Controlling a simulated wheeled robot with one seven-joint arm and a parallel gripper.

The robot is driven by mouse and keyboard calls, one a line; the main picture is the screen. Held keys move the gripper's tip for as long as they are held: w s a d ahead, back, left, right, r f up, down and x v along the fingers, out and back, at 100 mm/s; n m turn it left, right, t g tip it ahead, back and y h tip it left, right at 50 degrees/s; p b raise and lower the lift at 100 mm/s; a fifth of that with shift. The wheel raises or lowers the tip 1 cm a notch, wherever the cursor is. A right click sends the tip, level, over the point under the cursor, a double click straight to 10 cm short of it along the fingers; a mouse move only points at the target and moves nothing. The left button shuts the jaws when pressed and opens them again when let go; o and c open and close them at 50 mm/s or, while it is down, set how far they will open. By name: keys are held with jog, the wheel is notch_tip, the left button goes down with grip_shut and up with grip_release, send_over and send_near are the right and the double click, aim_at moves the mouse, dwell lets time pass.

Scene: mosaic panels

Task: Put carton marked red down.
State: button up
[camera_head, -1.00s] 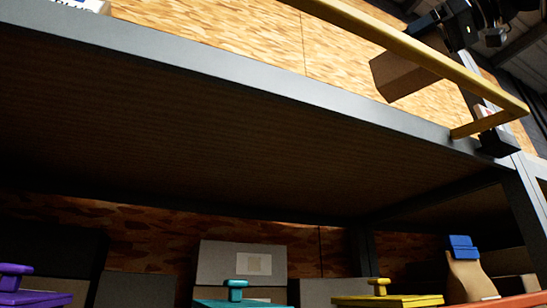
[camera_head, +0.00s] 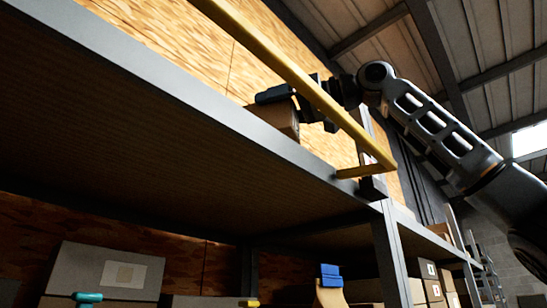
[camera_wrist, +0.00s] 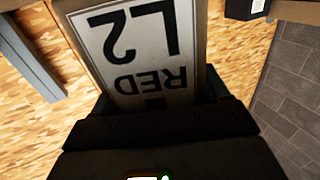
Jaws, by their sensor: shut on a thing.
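The carton marked red (camera_wrist: 140,50) fills the upper middle of the wrist view, its white label reading "RED" and "L2" upside down. My gripper (camera_wrist: 160,105) is shut on it; the dark gripper body covers the carton's near end. In the head view the brown carton (camera_head: 275,118) is at the edge of the upper shelf (camera_head: 180,95), with my gripper (camera_head: 290,100) at its top. The shelf edge hides the carton's underside, so I cannot tell whether it touches the shelf.
A yellow rail (camera_head: 290,75) runs along the front above the shelf edge. A grey upright (camera_head: 390,255) stands at right. Below are a grey box (camera_head: 105,272), a brown bottle shape with a blue top (camera_head: 330,275), and several cartons (camera_head: 430,285).

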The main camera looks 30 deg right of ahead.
aim_at(274, 124)
jog(key=shift+a+f, duration=0.1)
jog(key=shift+a, duration=0.1)
jog(key=shift+f, duration=2)
jog(key=o, duration=1.7)
jog(key=shift+f, duration=0.15)
jog(key=b+v, duration=0.2)
jog(key=v, duration=1)
jog(key=shift+w, duration=0.1)
